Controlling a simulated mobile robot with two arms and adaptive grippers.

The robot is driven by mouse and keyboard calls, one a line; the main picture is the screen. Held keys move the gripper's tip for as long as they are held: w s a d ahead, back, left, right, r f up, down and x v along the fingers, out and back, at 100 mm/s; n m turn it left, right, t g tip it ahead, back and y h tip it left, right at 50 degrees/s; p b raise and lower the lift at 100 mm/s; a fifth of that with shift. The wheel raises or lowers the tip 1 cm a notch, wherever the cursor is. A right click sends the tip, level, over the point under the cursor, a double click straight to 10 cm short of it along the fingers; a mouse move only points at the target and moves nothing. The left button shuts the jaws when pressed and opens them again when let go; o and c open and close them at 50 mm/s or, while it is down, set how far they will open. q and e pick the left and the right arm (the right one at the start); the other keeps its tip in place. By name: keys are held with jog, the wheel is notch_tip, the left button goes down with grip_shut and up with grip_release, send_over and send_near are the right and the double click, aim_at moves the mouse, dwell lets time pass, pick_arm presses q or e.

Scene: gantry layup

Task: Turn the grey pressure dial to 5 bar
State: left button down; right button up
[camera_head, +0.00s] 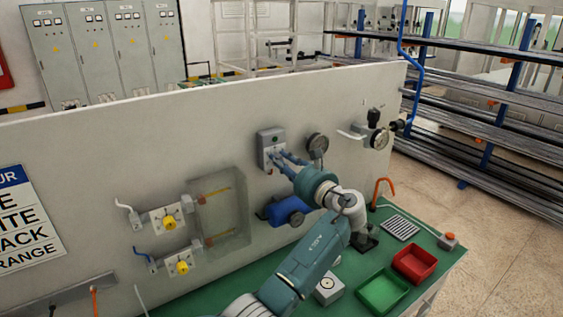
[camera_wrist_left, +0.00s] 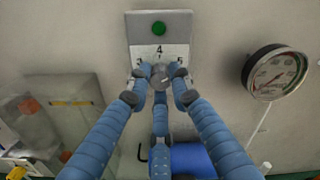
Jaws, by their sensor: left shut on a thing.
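The grey pressure dial (camera_wrist_left: 160,76) sits on a small grey wall box (camera_head: 268,137), which also shows in the wrist view (camera_wrist_left: 179,22). Its white scale (camera_wrist_left: 148,51) shows 3 at left, 4 at top and 5 at right. A green round lamp or button (camera_wrist_left: 159,28) is above the scale. My left gripper (camera_wrist_left: 160,82) has its blue fingers closed around the dial from both sides and below; it also shows in the head view (camera_head: 276,156). A pale mark shows on the dial, but its exact pointing is too small to tell. My right gripper is out of view.
A round gauge (camera_wrist_left: 276,72) is on the wall right of the box. A blue cylinder (camera_head: 287,211) is below it. Valves with yellow knobs (camera_head: 169,222) are at left. Red (camera_head: 433,263) and green (camera_head: 362,292) bins stand on the green bench (camera_head: 330,310).

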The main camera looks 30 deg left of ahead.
pick_arm(q)
jog(key=shift+f, duration=0.1)
jog(key=c, duration=1.5)
grip_release()
jog(key=shift+c, duration=0.2)
jog(key=v, duration=1.2)
